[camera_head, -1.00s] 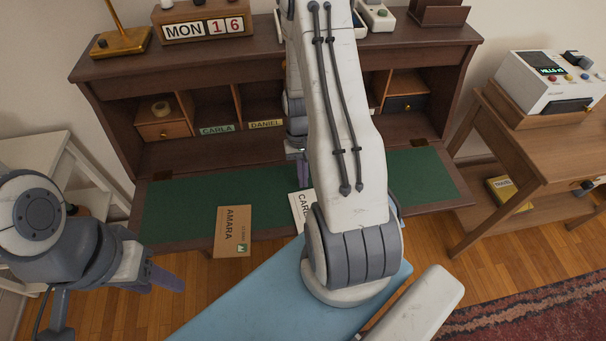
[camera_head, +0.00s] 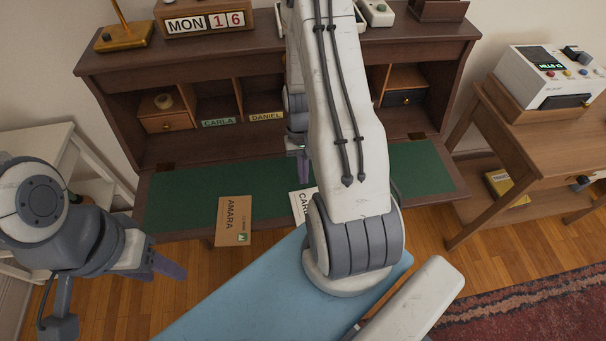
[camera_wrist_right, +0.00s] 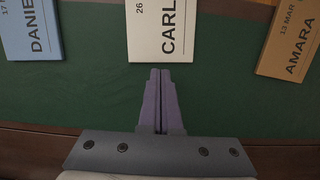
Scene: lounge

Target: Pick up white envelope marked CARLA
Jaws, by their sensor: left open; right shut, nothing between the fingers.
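The white envelope marked CARLA (camera_head: 300,205) lies on the green desk surface, mostly hidden behind my right arm in the head view. In the right wrist view the white envelope (camera_wrist_right: 158,30) shows "CARL" and "26", its upper part cut off by the frame. My right gripper (camera_wrist_right: 160,72) is shut and empty, its fingertips just at the envelope's near edge; I cannot tell whether they touch it. In the head view my right gripper (camera_head: 304,165) is partly hidden by the arm. My left gripper (camera_head: 165,268) is open and empty, left of and below the desk.
A brown envelope marked AMARA (camera_head: 233,220) lies left of the white one. A blue envelope marked DANIEL (camera_wrist_right: 32,32) shows in the wrist view. The desk (camera_head: 160,150) has slots labelled CARLA (camera_head: 219,122) and DANIEL (camera_head: 266,116). A side table (camera_head: 530,125) stands right.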

